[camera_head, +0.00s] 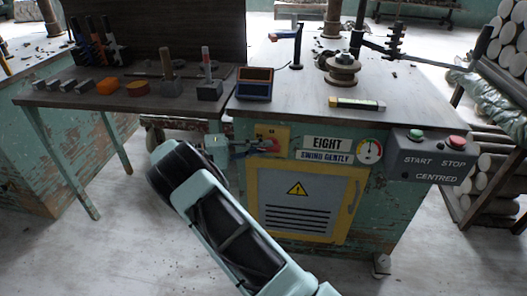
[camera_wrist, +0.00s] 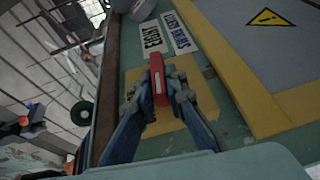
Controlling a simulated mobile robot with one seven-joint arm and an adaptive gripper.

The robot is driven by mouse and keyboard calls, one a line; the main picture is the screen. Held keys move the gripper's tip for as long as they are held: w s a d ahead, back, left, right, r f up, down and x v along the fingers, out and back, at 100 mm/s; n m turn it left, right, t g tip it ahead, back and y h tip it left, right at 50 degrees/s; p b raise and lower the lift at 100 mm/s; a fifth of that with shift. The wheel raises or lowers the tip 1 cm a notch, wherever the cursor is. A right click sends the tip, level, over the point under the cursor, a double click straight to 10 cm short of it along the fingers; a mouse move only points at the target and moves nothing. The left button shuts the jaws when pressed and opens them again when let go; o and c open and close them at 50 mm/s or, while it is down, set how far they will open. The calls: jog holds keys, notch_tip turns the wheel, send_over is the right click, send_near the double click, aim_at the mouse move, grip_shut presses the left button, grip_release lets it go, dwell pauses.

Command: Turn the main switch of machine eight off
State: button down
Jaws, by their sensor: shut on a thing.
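The main switch is a red handle on a yellow plate (camera_head: 283,134) at the upper left of the front of machine eight (camera_head: 390,190). In the wrist view the red handle (camera_wrist: 157,78) lies between my two fingers, with the yellow plate (camera_wrist: 165,125) behind it. My gripper (camera_wrist: 159,92) is shut on the handle, one finger on each side. In the head view my gripper (camera_head: 262,147) reaches the switch from the left and partly hides it. The label EIGHT (camera_head: 326,143) is right of the switch.
A start and stop box (camera_head: 432,157) and a round dial (camera_head: 369,151) are to the right on the machine's front. A yellow-framed door (camera_head: 300,203) is below the switch. A small dark display (camera_head: 254,83) and hand tools stand on the tops above.

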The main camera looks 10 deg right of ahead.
jog(key=shift+h+b, duration=0.3)
jog(key=shift+h, duration=0.2)
jog(key=c, duration=2)
grip_release()
jog(key=shift+d+f, duration=0.1)
jog(key=shift+o, duration=0.2)
jog(key=a, duration=1.2)
jog(key=shift+s, duration=0.4)
